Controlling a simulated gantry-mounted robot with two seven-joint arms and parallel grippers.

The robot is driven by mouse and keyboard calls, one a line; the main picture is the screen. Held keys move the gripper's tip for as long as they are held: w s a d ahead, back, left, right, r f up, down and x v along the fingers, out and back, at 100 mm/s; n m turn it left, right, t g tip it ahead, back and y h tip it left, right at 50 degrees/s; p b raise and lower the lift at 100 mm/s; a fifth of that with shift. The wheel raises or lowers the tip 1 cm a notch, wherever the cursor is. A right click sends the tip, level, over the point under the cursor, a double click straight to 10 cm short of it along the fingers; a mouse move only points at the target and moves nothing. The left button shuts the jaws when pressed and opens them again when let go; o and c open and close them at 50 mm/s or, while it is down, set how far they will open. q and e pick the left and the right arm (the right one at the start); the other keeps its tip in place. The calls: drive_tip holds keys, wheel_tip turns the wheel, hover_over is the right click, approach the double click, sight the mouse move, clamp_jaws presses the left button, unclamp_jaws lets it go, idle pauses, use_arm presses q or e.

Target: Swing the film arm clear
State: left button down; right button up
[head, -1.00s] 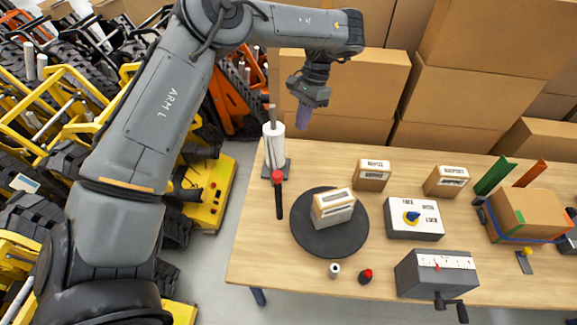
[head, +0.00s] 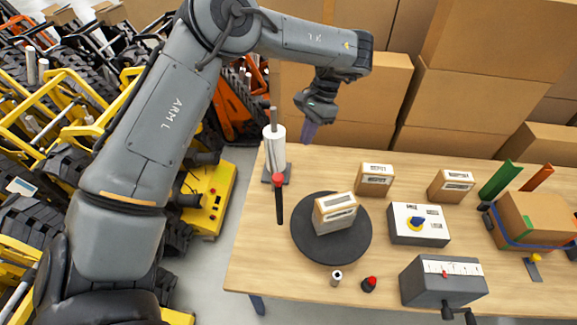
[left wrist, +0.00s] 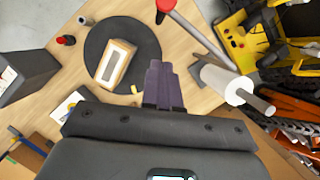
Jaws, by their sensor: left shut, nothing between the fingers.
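The film arm (head: 279,203) is a dark bar with a red end, standing at the table's left side between the film roll (head: 274,148) and the round black turntable (head: 300,237). In the left wrist view the red end (left wrist: 166,5) shows at the top edge, with a pale bar running towards the white roll (left wrist: 228,82). A tan carton (head: 336,213) with a white label sits on the turntable. My left gripper (head: 309,132) is shut and empty, above the table's back edge, right of the roll and apart from the film arm. My right gripper is out of view.
Two small cartons (head: 375,180) (head: 451,185), a dial box (head: 418,224) and a crank box (head: 442,279) stand to the right. A small white cylinder (head: 336,278) and a red-topped piece (head: 369,284) stand at the front. Large boxes (head: 376,95) stack behind the table.

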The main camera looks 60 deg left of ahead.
sight(275, 179)
use_arm(q)
drive_tip(key=s+d+f+p, duration=0.1)
drive_tip(key=s+f+p, duration=0.1)
drive_tip(key=s+f, duration=0.4)
drive_tip(key=shift+p+x, duration=0.3)
drive_tip(key=shift+x, duration=0.5)
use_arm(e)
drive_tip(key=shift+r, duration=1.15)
use_arm(q)
drive_tip(key=shift+a, duration=0.1)
